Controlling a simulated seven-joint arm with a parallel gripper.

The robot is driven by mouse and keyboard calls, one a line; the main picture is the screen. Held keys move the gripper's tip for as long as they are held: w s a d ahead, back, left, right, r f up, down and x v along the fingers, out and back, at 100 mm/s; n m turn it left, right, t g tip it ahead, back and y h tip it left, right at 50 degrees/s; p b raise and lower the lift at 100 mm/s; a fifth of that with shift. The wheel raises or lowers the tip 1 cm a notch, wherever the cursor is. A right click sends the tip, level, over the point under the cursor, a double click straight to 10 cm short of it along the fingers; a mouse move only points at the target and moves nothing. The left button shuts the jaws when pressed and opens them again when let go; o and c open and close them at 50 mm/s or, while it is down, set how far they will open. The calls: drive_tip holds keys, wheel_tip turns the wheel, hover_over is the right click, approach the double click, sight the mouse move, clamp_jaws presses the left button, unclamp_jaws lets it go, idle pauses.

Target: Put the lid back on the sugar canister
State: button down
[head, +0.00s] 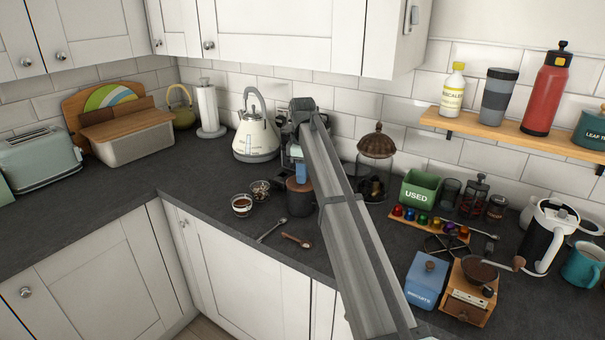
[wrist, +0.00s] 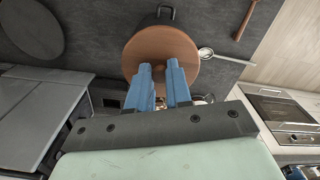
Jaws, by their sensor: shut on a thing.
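The round wooden lid (head: 299,184) is directly over a dark canister (head: 299,203) near the front of the worktop. I take this canister for the sugar canister; I see no label on it. In the wrist view the lid (wrist: 160,48) covers most of the canister, and a dark side handle (wrist: 166,10) shows beyond it. My gripper (head: 302,172) points down with its blue fingers (wrist: 160,80) shut on the lid from above. The exact grip point is hidden. I cannot tell whether the lid touches the rim all round.
Two glass cups (head: 242,206) of brown contents stand left of the canister. A metal spoon (head: 272,230) and a wooden scoop (head: 297,240) lie in front. A glass jar (head: 375,165) and a green box (head: 419,190) stand to the right. The left worktop has free room.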

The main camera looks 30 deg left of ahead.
idle(0.3)
drive_tip(key=c, duration=1)
unclamp_jaws()
drive_tip(key=shift+o, duration=0.7)
drive_tip(key=o, duration=0.4)
drive_tip(key=shift+r, duration=0.1)
drive_tip(key=shift+r, duration=3.4)
drive_tip(key=shift+c, duration=0.5)
